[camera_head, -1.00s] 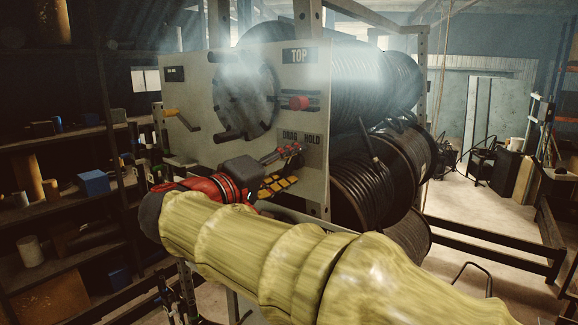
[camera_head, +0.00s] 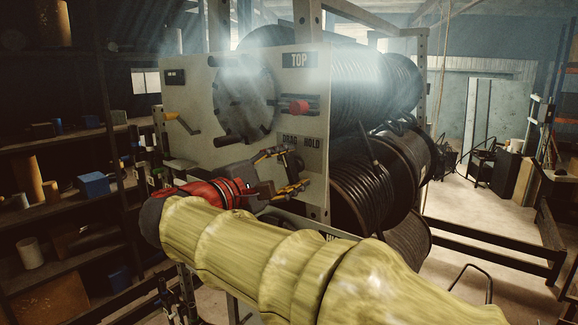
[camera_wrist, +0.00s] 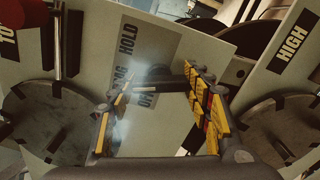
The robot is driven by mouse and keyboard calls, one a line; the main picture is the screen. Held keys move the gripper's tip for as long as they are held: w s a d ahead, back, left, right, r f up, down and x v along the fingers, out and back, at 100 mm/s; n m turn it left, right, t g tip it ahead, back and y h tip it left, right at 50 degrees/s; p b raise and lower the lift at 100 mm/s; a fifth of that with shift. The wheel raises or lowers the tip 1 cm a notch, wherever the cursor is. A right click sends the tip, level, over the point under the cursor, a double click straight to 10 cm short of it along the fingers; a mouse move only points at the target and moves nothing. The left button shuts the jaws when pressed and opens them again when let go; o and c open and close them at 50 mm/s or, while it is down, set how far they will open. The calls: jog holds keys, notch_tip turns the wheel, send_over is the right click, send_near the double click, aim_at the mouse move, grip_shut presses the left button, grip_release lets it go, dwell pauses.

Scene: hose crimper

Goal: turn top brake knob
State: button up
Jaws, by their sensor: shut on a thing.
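The pale panel (camera_head: 190,75) carries a TOP label (camera_head: 299,59) and, lower down, a DRAG and HOLD label (camera_head: 302,139). My gripper (camera_head: 294,168) is at the panel just below that label, one finger above the other. In the wrist view my gripper (camera_wrist: 158,80), with yellow-and-black fingers, is shut on a dark knob (camera_wrist: 155,86) beside the HOLD lettering (camera_wrist: 127,38). The fingers hide part of the knob, and its pointing direction cannot be told.
A red knob (camera_head: 299,104) sits in a slot above. A dark handwheel (camera_head: 245,98) and a yellow-handled crank (camera_head: 171,115) stick out to the left. Hose reels (camera_head: 375,85) fill the right side behind the panel. A HIGH label (camera_wrist: 293,48) shows in the wrist view.

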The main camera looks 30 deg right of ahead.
jog(key=shift+n, duration=0.9)
jog(key=shift+f+p, duration=0.1)
jog(key=shift+p, duration=0.2)
jog(key=o, duration=1.1)
jog(key=shift+o, duration=0.3)
jog(key=shift+a, duration=0.1)
jog(key=v, duration=1.1)
jog(key=shift+s+a, duration=0.15)
jog(key=shift+a, duration=0.25)
